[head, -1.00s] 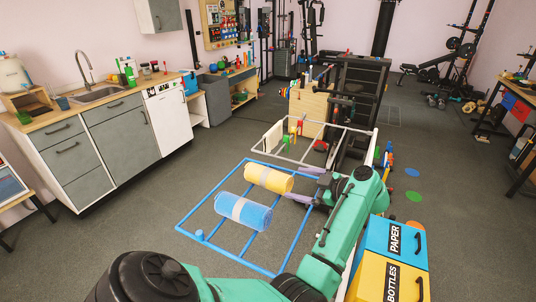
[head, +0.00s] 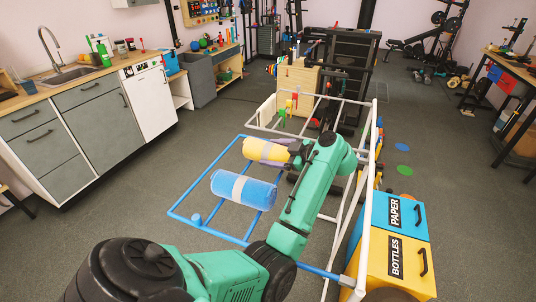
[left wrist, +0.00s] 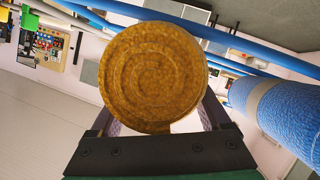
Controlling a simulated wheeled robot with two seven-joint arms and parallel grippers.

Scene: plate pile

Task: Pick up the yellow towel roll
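The yellow towel roll (head: 263,150) lies at the far side of the blue rack, with a pale band around it. My left gripper (head: 291,152) is at the roll's right end. In the left wrist view the round end of the yellow towel roll (left wrist: 152,77) fills the middle, with a finger showing at each side. The roll hides the fingertips, so I cannot tell whether they press on it. My right gripper is not in view.
The blue towel roll (head: 244,190) lies nearer, beside the yellow one, and shows at the right of the left wrist view (left wrist: 284,110). The blue rack (head: 188,192) surrounds both. A white frame (head: 372,150) and blue-and-yellow bins (head: 395,245) stand right. Floor left is clear.

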